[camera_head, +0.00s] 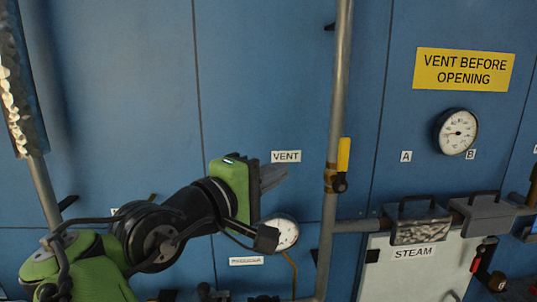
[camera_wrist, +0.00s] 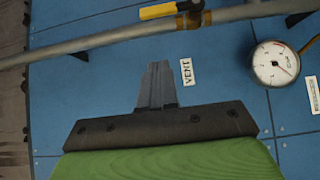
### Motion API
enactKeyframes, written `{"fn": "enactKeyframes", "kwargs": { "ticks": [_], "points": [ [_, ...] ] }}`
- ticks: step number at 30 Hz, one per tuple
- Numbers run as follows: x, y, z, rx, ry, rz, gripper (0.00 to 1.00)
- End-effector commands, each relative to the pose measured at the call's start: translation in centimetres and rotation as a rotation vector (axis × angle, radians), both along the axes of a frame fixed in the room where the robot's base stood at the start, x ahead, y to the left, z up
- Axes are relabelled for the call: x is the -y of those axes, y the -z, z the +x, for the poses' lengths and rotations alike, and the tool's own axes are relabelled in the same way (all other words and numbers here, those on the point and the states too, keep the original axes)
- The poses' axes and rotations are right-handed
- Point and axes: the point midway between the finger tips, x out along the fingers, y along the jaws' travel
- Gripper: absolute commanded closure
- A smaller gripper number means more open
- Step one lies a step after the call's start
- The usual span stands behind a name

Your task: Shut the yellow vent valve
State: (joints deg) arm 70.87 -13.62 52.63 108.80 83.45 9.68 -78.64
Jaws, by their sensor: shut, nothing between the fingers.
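The yellow vent valve handle (camera_head: 343,155) stands upright, in line with the grey vertical pipe (camera_head: 333,215), above a brass valve body (camera_head: 331,180).
A VENT label (camera_head: 286,157) is on the blue panel by my fingers. A gauge (camera_head: 286,233) sits below my gripper. A second gauge (camera_head: 456,131) hangs under a yellow sign (camera_head: 464,69).

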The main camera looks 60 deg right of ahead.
Motion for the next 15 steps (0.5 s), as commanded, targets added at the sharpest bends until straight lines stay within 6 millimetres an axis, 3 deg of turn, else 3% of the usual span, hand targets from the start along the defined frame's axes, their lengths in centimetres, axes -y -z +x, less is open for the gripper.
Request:
{"fn": "enactKeyframes", "kwargs": {
  "ticks": [7, 15],
  "points": [
    [2.7, 0.1, -0.5, 0.001, -0.004, 0.004, 1.0],
    [4.2, 0.0, -1.0, 0.005, -0.008, 0.003, 1.0]
  ]
}}
